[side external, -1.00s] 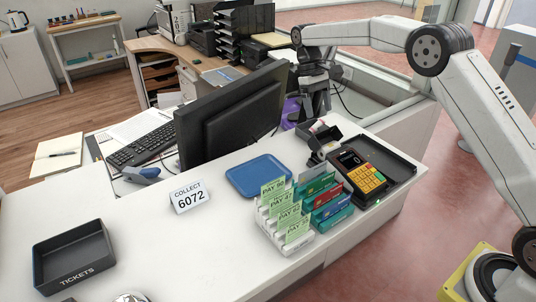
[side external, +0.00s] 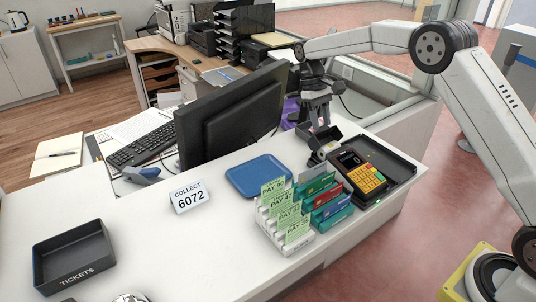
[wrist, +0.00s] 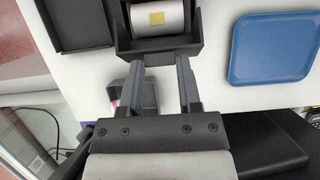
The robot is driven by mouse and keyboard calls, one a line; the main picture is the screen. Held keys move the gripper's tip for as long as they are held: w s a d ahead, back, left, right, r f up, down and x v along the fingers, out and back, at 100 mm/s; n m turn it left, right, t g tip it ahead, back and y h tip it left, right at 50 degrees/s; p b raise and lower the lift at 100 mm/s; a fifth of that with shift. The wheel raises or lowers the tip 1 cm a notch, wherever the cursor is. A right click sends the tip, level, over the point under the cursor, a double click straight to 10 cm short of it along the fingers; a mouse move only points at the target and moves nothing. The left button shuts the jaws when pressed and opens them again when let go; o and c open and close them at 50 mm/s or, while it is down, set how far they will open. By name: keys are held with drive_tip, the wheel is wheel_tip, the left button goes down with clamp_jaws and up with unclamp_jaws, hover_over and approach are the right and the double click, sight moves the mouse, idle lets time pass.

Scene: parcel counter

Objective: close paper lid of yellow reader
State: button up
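The yellow reader (side external: 362,176) is a dark card terminal with yellow keys, at the right end of the counter. Its paper lid (side external: 317,144) seems to stand open at the reader's far end. In the wrist view the paper bay shows a white paper roll (wrist: 170,24) with a yellow patch, inside dark walls. The dark band (wrist: 160,48) below the roll looks like the raised lid. My gripper (wrist: 160,62) is open, its fingers apart and its tips close to that band. Whether they touch it I cannot tell. It also shows behind the lid in the side view (side external: 321,124).
A black tray (side external: 388,157) lies beside the reader. A card rack (side external: 290,240) and a blue tray (side external: 258,175) stand left of it. The monitor (side external: 235,115) is close to my gripper's left.

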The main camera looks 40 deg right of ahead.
sight(337, 148)
clamp_jaws()
drive_tip(key=shift+s+r+t, duration=0.1)
drive_tip(key=shift+s+t, duration=0.6)
drive_tip(key=shift+t, duration=0.2)
drive_tip(key=shift+s+t, duration=1.05)
drive_tip(key=shift+t, duration=0.45)
drive_tip(key=shift+s+f+t, duration=0.3)
drive_tip(key=shift+s+t, duration=0.55)
drive_tip(key=shift+t, duration=0.45)
drive_tip(key=shift+s+f+t, duration=0.3)
drive_tip(key=shift+s+t, duration=0.15)
drive_tip(key=shift+t, duration=0.35)
drive_tip(key=shift+s+f+t, duration=0.3)
drive_tip(key=shift+s+t, duration=0.1)
drive_tip(key=shift+t, duration=0.5)
